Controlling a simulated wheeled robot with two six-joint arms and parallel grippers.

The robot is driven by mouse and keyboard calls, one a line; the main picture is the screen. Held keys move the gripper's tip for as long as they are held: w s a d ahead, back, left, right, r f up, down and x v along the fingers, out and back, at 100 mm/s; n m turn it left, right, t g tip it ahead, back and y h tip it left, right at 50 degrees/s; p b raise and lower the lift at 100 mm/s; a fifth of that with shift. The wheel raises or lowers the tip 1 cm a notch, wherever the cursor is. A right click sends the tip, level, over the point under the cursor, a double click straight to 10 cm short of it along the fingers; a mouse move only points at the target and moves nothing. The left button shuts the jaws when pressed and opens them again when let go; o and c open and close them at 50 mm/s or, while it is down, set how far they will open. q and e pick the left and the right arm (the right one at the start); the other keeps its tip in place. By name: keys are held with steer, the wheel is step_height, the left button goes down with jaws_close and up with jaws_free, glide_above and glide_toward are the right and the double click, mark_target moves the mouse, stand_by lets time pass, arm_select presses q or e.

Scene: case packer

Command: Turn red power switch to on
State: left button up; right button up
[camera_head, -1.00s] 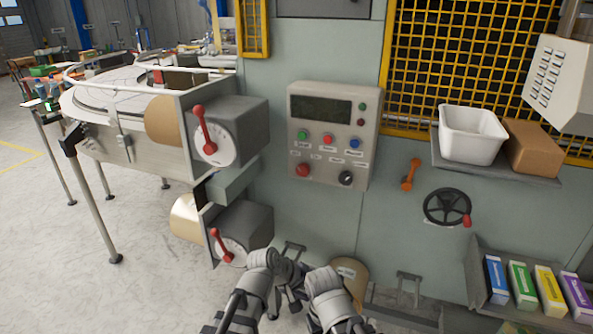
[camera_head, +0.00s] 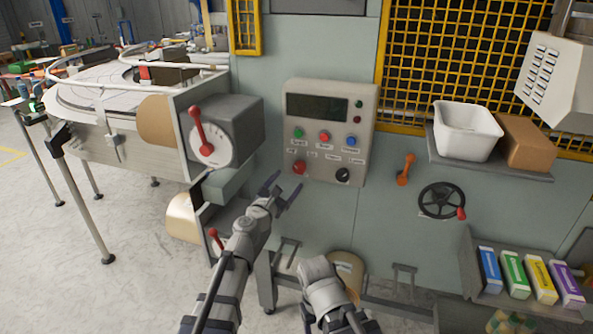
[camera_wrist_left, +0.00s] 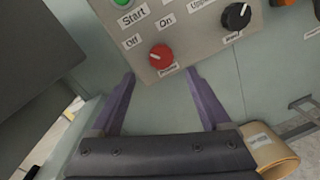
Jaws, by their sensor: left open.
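The red power switch (camera_head: 299,167) is a round knob at the lower left of the beige control panel (camera_head: 366,103). My left gripper (camera_head: 284,189) is open and empty, just below and left of the switch. In the left wrist view its purple fingers (camera_wrist_left: 160,84) point up at the panel's lower edge, spread on either side of the switch and apart from it. My right arm (camera_head: 325,285) shows at the bottom; its fingers cannot be made out.
A black knob (camera_head: 343,174) is right of the switch, with green, red and blue buttons above. A grey box with a red lever (camera_head: 200,130) juts out left of the panel. An orange handle (camera_head: 405,169) and a black handwheel (camera_head: 441,201) are at the right.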

mark_target(298, 170)
arm_select(q)
steer(key=x, duration=0.8)
steer(key=shift+s, duration=0.1)
steer(key=shift+c, duration=0.3)
steer(key=shift+s, duration=0.1)
jaws_close()
